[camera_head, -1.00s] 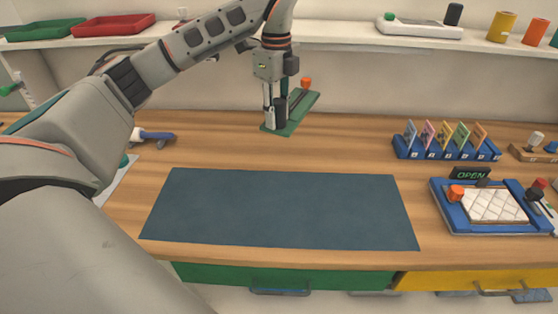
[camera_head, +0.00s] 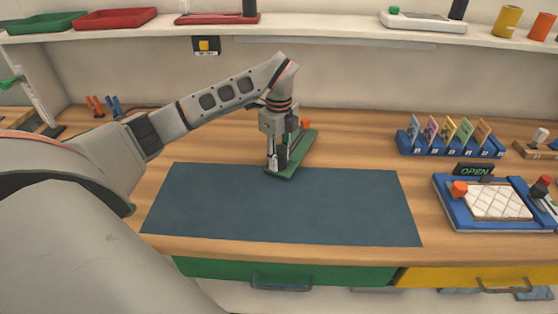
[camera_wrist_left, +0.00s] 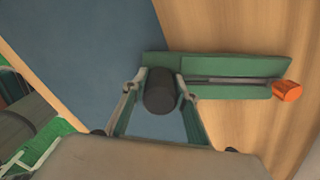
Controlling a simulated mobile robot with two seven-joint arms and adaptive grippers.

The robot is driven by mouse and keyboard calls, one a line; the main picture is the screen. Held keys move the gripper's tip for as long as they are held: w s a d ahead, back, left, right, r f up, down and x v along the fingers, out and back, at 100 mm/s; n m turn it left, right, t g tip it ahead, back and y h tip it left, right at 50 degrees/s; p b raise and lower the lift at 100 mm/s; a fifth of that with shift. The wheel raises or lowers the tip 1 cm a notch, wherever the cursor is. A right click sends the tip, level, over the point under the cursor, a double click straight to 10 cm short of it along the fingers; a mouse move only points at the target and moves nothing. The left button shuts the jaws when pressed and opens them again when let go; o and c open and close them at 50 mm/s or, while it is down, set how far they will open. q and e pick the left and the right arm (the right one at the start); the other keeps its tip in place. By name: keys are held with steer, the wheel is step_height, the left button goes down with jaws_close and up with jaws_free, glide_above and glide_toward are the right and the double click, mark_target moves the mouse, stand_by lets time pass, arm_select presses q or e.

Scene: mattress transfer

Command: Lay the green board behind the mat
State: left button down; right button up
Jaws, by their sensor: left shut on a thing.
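The green board (camera_head: 298,154) is long and narrow, with a dark rod along it and an orange knob (camera_head: 306,123) at its far end. My left gripper (camera_head: 277,166) points down and is shut on a dark cylindrical post at the board's near end. In the left wrist view the post (camera_wrist_left: 161,92) sits between the fingers and the board (camera_wrist_left: 225,66) extends right. The dark blue mat (camera_head: 280,205) lies flat on the wooden table. The board's near end overlaps the mat's back edge in view; I cannot tell whether it touches. My right gripper is not in view.
A blue rack with several coloured cards (camera_head: 450,145) stands at the back right. A blue tray with a white quilted pad (camera_head: 495,203) and an OPEN sign (camera_head: 474,169) are right of the mat. Bare table (camera_head: 350,150) lies behind the mat.

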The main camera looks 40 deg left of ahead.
arm_select(q)
steer(key=shift+f, duration=0.55)
steer(key=shift+f, duration=0.1)
steer(key=c, duration=1.6)
jaws_free()
step_height(320, 180, up, 12)
steer(key=shift+r, duration=0.1)
